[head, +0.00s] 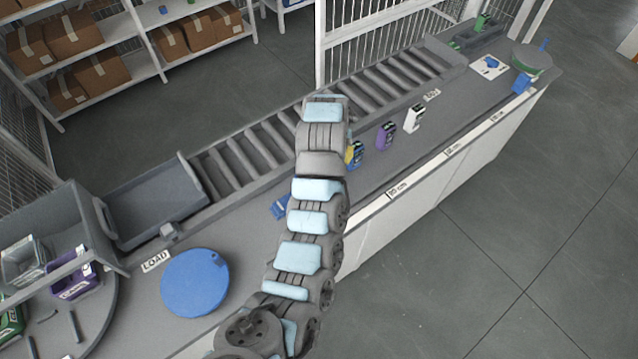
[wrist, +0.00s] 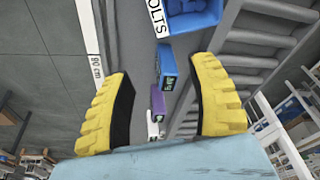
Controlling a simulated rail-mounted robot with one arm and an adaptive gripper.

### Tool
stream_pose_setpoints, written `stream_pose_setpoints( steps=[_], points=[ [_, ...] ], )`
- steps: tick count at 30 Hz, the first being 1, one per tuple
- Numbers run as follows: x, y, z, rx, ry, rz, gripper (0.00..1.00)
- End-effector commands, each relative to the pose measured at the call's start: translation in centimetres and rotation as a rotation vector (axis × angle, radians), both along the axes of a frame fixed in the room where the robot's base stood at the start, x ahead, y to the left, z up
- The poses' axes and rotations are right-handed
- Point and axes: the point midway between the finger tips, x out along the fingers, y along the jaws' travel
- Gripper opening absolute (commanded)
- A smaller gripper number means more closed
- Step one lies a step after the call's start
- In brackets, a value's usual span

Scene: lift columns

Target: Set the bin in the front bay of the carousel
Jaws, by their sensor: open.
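A blue bin (wrist: 192,20) with a white label reading "OLTS" in view lies at the top of the wrist view, ahead of my fingers and apart from them. In the head view a small blue part (head: 281,206) shows beside my arm; the arm hides the rest. My gripper (wrist: 160,72) is open, its two yellow fingers apart with nothing between them. In the head view my arm mostly hides it; a bit of yellow shows. The round grey carousel (head: 97,308) is at the lower left, holding a purple bin (head: 72,288), a grey bin (head: 22,262) and a green bin (head: 10,318).
A blue box (head: 357,156), purple box (head: 386,136) and white box (head: 414,118) stand along the counter. A roller conveyor (head: 270,140) runs behind them. A blue disc (head: 195,283) lies by the LOAD label (head: 156,261). A grey tray (head: 158,205) is at the conveyor's left end.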

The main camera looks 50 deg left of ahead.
Motion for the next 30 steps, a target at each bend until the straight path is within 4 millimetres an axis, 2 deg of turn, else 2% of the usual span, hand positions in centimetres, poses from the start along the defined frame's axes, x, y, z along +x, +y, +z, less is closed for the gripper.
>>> stream_pose_setpoints(
  steps=[4, 9, 30],
  points=[
    [-2.4, 0.4, 0.5, -0.047, 0.077, -0.004, 0.59],
    [-3.2, 0.4, 0.4, -0.067, 0.110, -0.005, 0.59],
    [-2.2, 0.6, -6.5, -0.067, 0.109, -0.005, 0.59]
  ],
)
